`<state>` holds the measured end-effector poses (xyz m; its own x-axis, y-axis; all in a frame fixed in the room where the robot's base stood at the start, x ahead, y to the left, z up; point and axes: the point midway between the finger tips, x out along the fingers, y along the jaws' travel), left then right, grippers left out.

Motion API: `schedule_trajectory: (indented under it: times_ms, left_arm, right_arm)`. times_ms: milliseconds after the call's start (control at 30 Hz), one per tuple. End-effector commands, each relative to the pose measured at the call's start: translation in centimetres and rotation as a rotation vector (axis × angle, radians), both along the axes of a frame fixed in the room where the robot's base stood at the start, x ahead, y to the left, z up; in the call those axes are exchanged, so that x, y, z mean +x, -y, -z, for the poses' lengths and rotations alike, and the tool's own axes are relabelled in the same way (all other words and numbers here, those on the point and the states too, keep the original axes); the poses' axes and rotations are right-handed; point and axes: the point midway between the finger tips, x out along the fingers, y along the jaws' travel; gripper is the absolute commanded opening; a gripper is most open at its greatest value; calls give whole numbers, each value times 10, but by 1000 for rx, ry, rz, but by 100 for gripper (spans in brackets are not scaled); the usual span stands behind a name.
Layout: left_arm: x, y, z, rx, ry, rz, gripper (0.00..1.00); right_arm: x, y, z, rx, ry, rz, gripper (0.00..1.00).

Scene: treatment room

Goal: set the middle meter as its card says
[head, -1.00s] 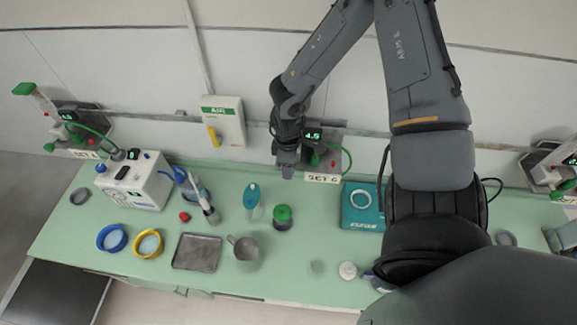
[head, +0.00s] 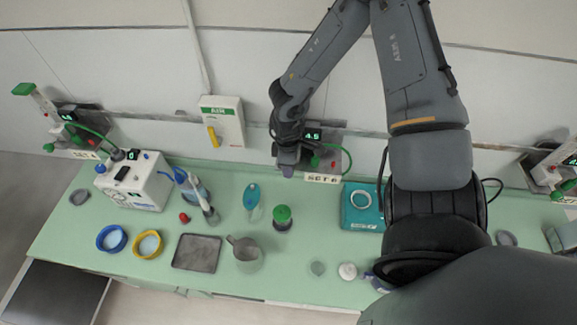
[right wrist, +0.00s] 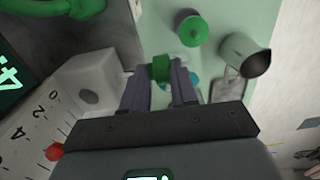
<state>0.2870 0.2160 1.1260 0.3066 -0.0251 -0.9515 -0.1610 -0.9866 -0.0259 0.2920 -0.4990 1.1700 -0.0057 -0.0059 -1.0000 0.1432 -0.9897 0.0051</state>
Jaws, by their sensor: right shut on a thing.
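The middle meter stands against the wall at the back of the bench. Its dark display (head: 312,135) reads 4.5, and its card (head: 322,178) reads SET 6. In the right wrist view, its white scale (right wrist: 38,125) carries numbers and a red ball (right wrist: 54,151), and part of the lit display (right wrist: 8,78) shows at the left edge. My right gripper (head: 287,170) is at the left side of this meter. In the right wrist view its two fingers (right wrist: 160,88) are shut on a green knob (right wrist: 160,67). My left gripper is not in view.
A green-lidded jar (head: 282,217) and a grey jug (head: 246,252) stand in front of the meter. A teal box (head: 362,208) is to the right. Other meters stand at the far left (head: 70,125) and far right (head: 560,170). A metal tray (head: 197,253) lies at the front.

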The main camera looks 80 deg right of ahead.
Motion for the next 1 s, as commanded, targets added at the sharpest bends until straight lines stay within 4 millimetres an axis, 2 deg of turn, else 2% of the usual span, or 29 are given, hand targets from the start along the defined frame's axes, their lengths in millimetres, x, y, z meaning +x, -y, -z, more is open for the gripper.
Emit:
schedule_trajectory:
  times_ms: [267, 700, 1000]
  left_arm:
    - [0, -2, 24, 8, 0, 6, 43]
    - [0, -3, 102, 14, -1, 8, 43]
    - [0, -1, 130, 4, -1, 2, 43]
  right_arm:
    - [3, -5, 5, -2, -95, -5, 0]
    - [11, -5, 12, -60, -433, -3, 0]
    - [14, -6, 10, -84, -615, -2, 0]
